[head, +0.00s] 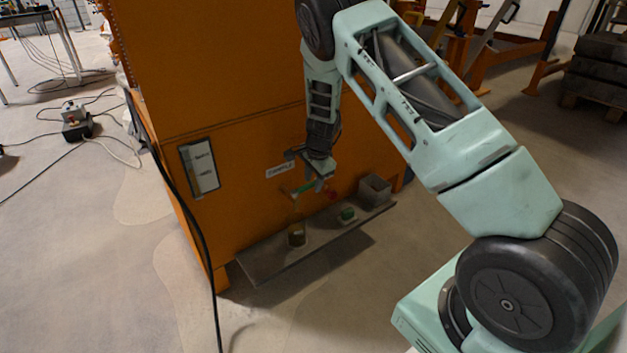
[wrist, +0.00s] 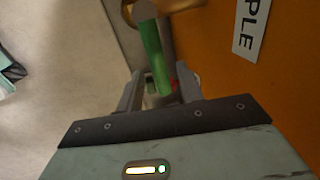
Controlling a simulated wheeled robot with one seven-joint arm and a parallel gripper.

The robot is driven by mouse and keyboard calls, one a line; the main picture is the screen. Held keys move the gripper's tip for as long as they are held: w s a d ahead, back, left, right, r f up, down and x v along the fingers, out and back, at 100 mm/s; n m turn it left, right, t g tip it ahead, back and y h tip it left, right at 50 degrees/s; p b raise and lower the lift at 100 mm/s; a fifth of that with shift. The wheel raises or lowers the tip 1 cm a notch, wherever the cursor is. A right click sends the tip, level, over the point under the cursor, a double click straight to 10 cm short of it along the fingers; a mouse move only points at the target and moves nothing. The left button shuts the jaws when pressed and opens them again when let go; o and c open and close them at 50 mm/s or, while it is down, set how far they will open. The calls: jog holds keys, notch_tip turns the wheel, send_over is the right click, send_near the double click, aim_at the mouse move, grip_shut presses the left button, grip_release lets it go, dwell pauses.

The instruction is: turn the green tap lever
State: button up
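The green tap lever (head: 304,188) sticks out from the front of the orange cabinet, just below a white label. It also shows in the wrist view as a green bar (wrist: 154,52) slanting down from the top towards the space between my fingers. My gripper (head: 318,183) is at the lever, in front of the cabinet. In the wrist view, my gripper (wrist: 160,92) is open, with one finger left and one right of the lever's lower part and gaps visible at the sides. I cannot tell whether either finger touches it. The tap body is mostly hidden.
A grey shelf (head: 270,262) below the tap holds a brownish cup (head: 296,236), a small green item (head: 347,215) and a grey box (head: 374,188). A red part (head: 332,195) is right of the lever. A black cable (head: 190,220) hangs along the cabinet's left edge.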

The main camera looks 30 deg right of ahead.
grip_shut()
jog(key=shift+s+r+m+p, duration=0.2)
jog(key=shift+r+m+p, duration=0.1)
jog(key=shift+p, duration=0.45)
jog(key=shift+s+a+f+m+h+p, duration=0.2)
jog(key=shift+s+m+p, duration=0.4)
jog(key=shift+m+p, duration=0.9)
jog(key=shift+s+a+f+m+h+p, duration=0.15)
jog(key=shift+s+m+p, duration=0.55)
jog(key=shift+p, duration=1.5)
jog(key=shift+w+r, duration=0.1)
jog(key=shift+o, duration=1)
grip_release()
jog(key=p+v, duration=0.6)
jog(key=v, duration=1.1)
jog(key=shift+a+r, duration=0.2)
jog(key=shift+a, duration=0.05)
